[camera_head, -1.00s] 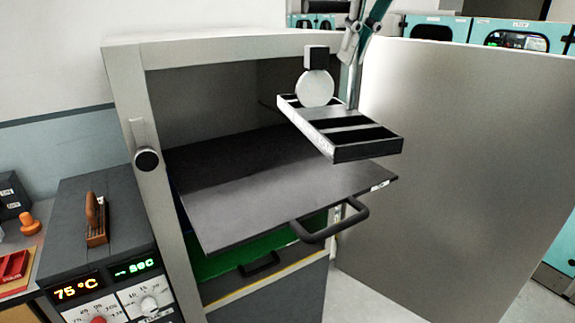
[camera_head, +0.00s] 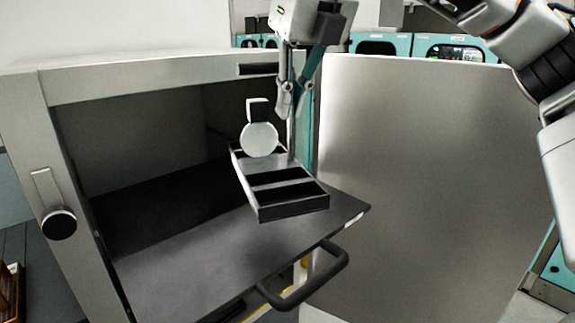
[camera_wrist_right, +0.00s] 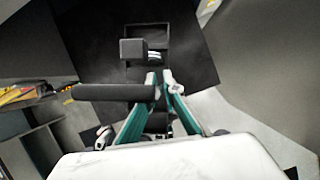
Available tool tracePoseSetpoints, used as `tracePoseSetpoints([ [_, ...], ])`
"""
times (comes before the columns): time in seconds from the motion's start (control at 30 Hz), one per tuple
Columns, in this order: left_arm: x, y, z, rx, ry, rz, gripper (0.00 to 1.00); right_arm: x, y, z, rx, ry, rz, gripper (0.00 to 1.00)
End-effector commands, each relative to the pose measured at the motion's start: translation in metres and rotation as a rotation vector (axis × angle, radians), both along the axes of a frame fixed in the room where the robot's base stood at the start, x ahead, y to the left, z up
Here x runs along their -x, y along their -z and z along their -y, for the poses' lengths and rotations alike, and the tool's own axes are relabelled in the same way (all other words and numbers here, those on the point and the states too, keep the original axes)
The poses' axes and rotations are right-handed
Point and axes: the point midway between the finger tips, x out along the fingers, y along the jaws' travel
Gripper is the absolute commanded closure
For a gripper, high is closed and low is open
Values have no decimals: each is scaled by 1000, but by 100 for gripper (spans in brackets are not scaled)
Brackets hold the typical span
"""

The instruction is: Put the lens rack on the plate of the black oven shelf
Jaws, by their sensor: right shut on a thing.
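The lens rack (camera_head: 287,209) is a black open tray with compartments, a pale round disc and a thin upright post. My right gripper (camera_head: 289,105) is shut on the rack's post and holds the tray from above. The rack hangs over the right part of the black oven shelf plate (camera_head: 170,262), seemingly a little above it; the exact gap cannot be told. The plate sticks out of the oven and is empty where visible. The right wrist view shows the rack (camera_wrist_right: 150,45) beyond the fingers, over the dark plate (camera_wrist_right: 85,35). My left gripper is not in view.
The oven's grey frame (camera_head: 150,78) surrounds the shelf on the left and top. The open door (camera_head: 430,170) stands on the right. A black shelf handle (camera_head: 305,285) sticks out in front. Teal cabinets (camera_head: 385,46) stand behind.

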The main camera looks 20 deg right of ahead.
Motion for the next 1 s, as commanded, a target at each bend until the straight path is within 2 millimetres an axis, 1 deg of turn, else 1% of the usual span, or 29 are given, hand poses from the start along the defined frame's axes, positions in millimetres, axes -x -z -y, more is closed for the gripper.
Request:
tracePoseSetpoints([
  [0.03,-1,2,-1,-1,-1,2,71,0,14,0,-1,-3,-1,100],
  [0.1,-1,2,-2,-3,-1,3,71,0,29,0,-1,-2,-2,100],
  [0.23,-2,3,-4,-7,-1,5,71,0,49,0,-2,-2,1,100],
  [0.47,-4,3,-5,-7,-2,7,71,0,62,0,-2,-1,2,100],
  [0.57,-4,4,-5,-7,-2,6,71,0,73,0,-1,0,0,100],
  [0.7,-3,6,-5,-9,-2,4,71,0,94,0,-1,0,0,100],
  [0.77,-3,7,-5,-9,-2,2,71,0,100,0,-1,-1,1,100],
  [1.0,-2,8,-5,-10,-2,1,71,0,101,0,-2,-1,2,100],
])
